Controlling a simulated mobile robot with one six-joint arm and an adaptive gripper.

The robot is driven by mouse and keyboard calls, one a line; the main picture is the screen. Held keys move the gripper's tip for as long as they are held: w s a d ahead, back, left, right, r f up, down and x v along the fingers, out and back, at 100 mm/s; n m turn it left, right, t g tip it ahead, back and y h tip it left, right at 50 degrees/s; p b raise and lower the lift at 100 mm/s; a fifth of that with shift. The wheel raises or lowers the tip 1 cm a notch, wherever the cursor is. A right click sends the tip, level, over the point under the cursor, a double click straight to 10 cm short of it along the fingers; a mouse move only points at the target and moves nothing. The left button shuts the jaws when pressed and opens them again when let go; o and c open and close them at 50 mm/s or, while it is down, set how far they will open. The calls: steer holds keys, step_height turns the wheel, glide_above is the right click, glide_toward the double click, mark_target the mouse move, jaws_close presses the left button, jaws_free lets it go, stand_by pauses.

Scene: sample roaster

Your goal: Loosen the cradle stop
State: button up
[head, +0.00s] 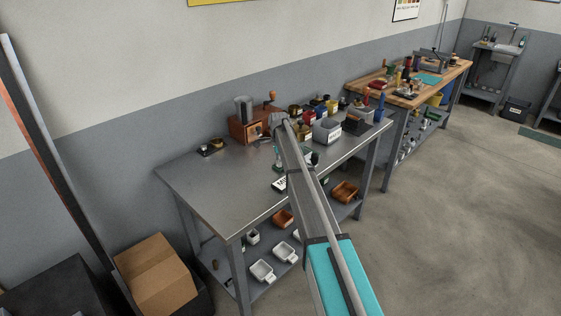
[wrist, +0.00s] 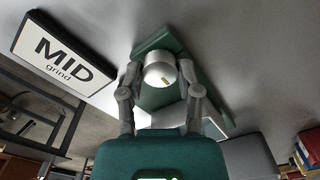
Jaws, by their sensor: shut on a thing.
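In the wrist view, a silver round knob (wrist: 160,70) with a small yellow mark on its face stands on a dark green cradle-like body (wrist: 156,41). I take this knob for the cradle stop. My gripper (wrist: 161,76) has one finger on each side of the knob and is shut on it. In the head view, my arm reaches over the steel bench and covers most of the work spot. A little green (head: 277,154) shows beside the arm there, too small to make out.
A "MID grind" sign (wrist: 62,52) stands close to the left of my fingers in the wrist view. In the head view, a wooden grinder (head: 247,125) and a grey bin (head: 327,131) stand near the arm. The steel bench's left part (head: 215,180) is mostly clear.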

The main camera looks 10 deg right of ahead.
steer(key=shift+w+d, duration=0.1)
steer(key=shift+d, duration=0.15)
jaws_close()
steer(key=shift+a, duration=0.15)
steer(key=shift+n, duration=0.3)
